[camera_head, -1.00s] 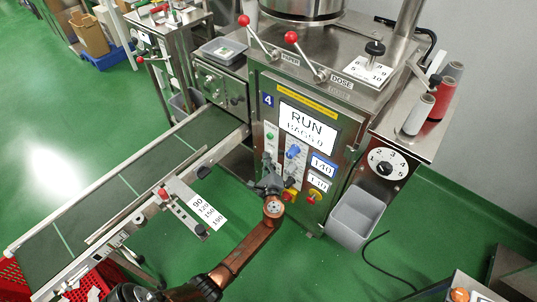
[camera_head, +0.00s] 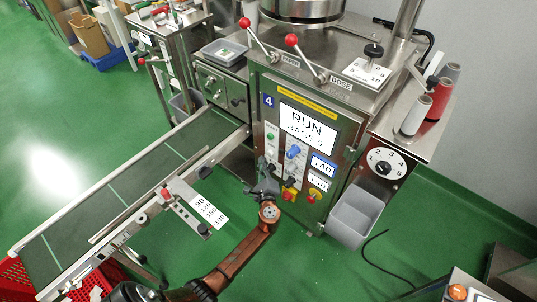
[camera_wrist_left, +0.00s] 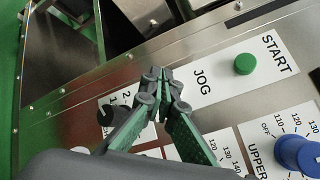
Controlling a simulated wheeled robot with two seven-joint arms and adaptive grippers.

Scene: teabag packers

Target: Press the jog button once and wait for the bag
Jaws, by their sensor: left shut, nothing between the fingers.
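The packing machine's front panel (camera_head: 328,170) carries a display (camera_head: 307,127) that reads RUN, with a bag count in smaller, blurred text. My left gripper (camera_head: 266,172) is shut and empty, close in front of the panel's lower left. In the wrist view its fingertips (camera_wrist_left: 162,88) point at the white strip beside the JOG label (camera_wrist_left: 202,82). The jog button itself is not visible; the fingers cover that spot, and I cannot tell whether they touch it. The green START button (camera_wrist_left: 244,64) is clear of the fingers. My right gripper is out of view.
A blue knob (camera_head: 292,151) and a red-and-yellow stop button (camera_head: 313,196) sit right of my gripper. The dark green striped conveyor (camera_head: 90,212) runs to the lower left. A grey bin (camera_head: 357,217) hangs at the machine's right. Two red-knobbed levers (camera_head: 291,40) stand on top.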

